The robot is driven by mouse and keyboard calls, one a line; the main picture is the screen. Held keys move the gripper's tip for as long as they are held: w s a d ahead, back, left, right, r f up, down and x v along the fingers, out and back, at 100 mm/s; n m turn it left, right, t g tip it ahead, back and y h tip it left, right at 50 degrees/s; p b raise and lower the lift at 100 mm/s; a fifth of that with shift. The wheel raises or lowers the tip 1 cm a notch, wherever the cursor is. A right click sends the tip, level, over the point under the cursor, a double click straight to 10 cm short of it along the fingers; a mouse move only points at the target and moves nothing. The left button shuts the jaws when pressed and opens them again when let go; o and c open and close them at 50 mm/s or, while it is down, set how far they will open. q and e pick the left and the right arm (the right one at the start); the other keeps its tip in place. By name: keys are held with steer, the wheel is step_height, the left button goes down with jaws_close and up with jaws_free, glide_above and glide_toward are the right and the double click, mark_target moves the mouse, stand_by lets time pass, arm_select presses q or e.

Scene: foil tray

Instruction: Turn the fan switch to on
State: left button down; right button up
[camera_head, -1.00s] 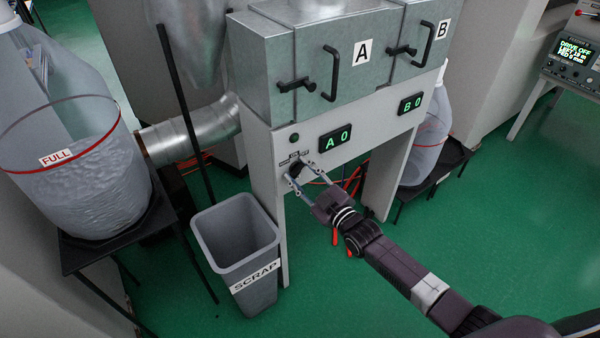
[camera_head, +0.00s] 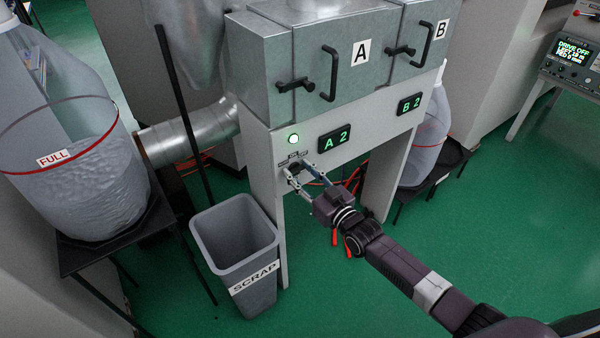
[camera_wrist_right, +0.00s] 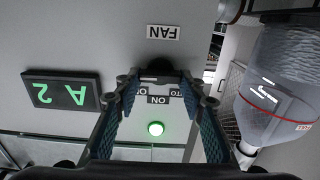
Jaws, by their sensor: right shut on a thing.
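The fan switch, a small dark knob (camera_wrist_right: 160,67), sits on the grey front panel (camera_head: 360,137) below cabinet A. My right gripper (camera_head: 294,168) is shut on the knob, one finger on each side. In the right wrist view, where everything is upside down, the FAN label (camera_wrist_right: 163,32) and the ON label (camera_wrist_right: 159,99) are readable; other labels are partly covered by the fingers. The knob's pointer is hidden, so its exact setting cannot be read. The green lamp (camera_head: 293,139) above the switch is lit. My left gripper is not in view.
Displays read A 2 (camera_head: 334,139) and B 2 (camera_head: 409,104). A grey scrap bin (camera_head: 256,275) stands below and left of the switch. A large clear bag marked FULL (camera_head: 100,185) stands at the left. The green floor right of my arm is clear.

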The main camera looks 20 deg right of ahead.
steer(key=shift+f, duration=0.1)
stand_by(0.3)
steer(key=o, duration=1.2)
steer(key=shift+c, duration=0.2)
steer(key=v, duration=1.2)
steer(key=s+d+f+m+g+h, duration=0.15)
steer(key=s+f, duration=0.35)
steer(key=f, duration=0.6)
steer(key=s+d+f+g+h, duration=0.2)
steer(key=s+f+g, duration=0.15)
steer(key=f, duration=0.75)
steer(key=s+d+f+g+h, duration=0.1)
steer(key=s+d+f+g, duration=0.1)
steer(key=s+f, duration=0.6)
steer(key=s+a+f+g, duration=0.1)
steer(key=s+f+g, duration=0.2)
steer(key=s+f, duration=0.3)
steer(key=s+a+f+g, duration=0.2)
steer(key=s+f, duration=0.5)
steer(key=s, duration=0.8)
steer(key=s+a+f+g+h, duration=0.1)
steer(key=s+a+f+g, duration=0.1)
steer(key=s+f+g, duration=0.2)
steer(key=s+f, duration=0.3)
steer(key=s, duration=0.3)
steer(key=shift+s, duration=0.2)
